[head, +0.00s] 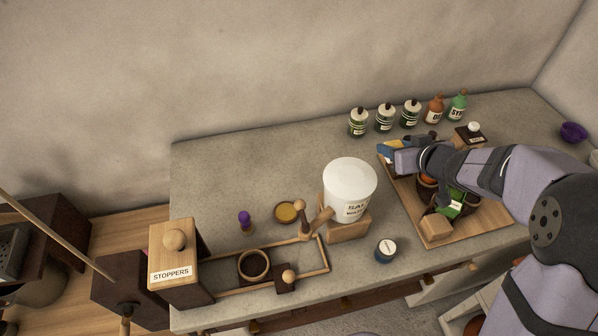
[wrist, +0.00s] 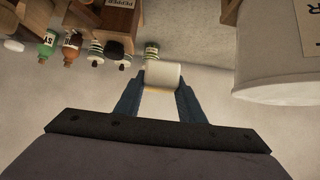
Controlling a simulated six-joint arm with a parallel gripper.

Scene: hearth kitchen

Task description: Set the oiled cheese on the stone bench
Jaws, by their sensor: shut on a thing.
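My gripper (head: 392,147) is at the back left corner of the wooden board, in front of the bottles. It is shut on a small pale piece with a yellowish side, which looks like the oiled cheese (head: 395,143). In the wrist view the cheese (wrist: 162,74) is a short whitish cylinder between the blue fingertips (wrist: 160,88). The grey stone bench (head: 240,170) runs along the wall. I cannot tell how far the cheese is above it. My arm hides part of the board.
A white tub (head: 349,185) stands on a wooden block left of the board (head: 468,234). Several bottles (head: 384,118) line the back. The back left bench is clear.

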